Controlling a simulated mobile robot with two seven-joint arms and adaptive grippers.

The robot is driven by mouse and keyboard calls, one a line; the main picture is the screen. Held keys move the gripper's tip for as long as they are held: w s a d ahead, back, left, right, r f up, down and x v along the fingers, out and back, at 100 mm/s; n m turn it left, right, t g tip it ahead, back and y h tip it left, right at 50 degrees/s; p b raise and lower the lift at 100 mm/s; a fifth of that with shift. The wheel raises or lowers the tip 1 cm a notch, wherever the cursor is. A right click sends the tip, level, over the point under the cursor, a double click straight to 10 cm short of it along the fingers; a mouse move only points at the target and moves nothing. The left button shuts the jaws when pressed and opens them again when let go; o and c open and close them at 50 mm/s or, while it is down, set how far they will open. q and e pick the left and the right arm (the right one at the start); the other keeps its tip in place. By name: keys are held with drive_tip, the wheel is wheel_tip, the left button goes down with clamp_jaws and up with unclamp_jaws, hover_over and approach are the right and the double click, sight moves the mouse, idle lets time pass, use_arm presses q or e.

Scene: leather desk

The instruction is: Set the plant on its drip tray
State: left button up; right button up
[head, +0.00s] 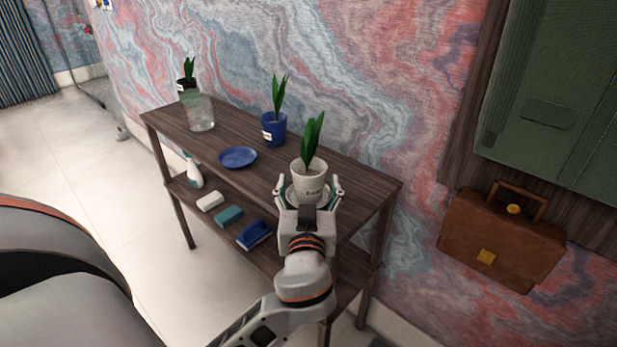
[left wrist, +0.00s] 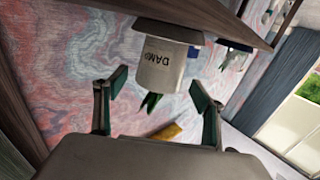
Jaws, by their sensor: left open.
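In the left wrist view, which is upside down, the pot (left wrist: 161,74) meets the white tray (left wrist: 170,29). My left gripper (head: 310,189) is open, its fingers on either side of the pot, with gaps beside it in the wrist view. My right gripper is out of view.
An empty blue saucer (head: 238,157), a blue potted plant (head: 274,129), a glass jar (head: 200,113) and a dark potted plant (head: 187,79) share the shelf top. A spray bottle (head: 193,171) and cleaning items stand below. The wall is close behind.

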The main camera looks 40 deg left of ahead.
use_arm(q)
drive_tip(key=v, duration=0.9)
idle(0.3)
